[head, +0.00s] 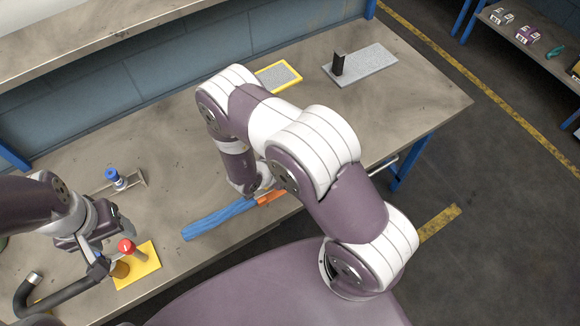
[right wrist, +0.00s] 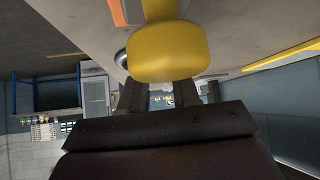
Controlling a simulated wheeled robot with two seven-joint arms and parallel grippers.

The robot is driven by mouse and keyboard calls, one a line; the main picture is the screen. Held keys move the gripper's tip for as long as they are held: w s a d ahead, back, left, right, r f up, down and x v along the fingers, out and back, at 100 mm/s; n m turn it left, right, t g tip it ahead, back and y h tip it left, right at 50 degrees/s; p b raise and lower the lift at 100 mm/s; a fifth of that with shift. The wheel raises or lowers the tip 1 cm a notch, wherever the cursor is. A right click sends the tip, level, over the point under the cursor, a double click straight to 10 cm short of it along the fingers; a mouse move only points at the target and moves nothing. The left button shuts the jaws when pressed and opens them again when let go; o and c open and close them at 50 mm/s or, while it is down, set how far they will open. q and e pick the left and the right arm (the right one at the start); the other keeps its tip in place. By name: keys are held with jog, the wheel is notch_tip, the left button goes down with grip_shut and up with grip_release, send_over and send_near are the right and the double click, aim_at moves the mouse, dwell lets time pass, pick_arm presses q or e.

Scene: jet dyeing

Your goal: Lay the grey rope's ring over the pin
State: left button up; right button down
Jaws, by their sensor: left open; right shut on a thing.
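I cannot make out a grey rope or its ring for certain in either view. A black upright block (head: 338,64) stands on a grey speckled plate (head: 370,64) at the back right of the bench; I cannot tell whether it is the pin. My right gripper (right wrist: 158,92) is shut on a rounded yellow thing (right wrist: 168,52) in the right wrist view. In the head view my right arm mostly hides that gripper, near an orange piece (head: 270,198) and a blue bundle (head: 220,217). My left gripper (head: 100,264) is open, beside a red-capped part (head: 126,247).
A yellow plate (head: 140,268) lies under the red-capped part. A black hose (head: 62,294) curves at the lower left. A blue-knobbed fitting (head: 114,178) stands behind. A yellow-edged grey pad (head: 279,76) lies at the back. The bench (head: 420,95) is clear at its right end.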

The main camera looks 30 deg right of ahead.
jog(key=shift+f+b, duration=0.9)
jog(key=shift+f, duration=0.3)
jog(key=c, duration=0.7)
grip_release()
jog(key=shift+c, duration=0.2)
jog(key=v, duration=1.2)
jog(key=shift+a+r, duration=0.2)
jog(key=shift+a, duration=0.05)
jog(key=shift+s, duration=0.15)
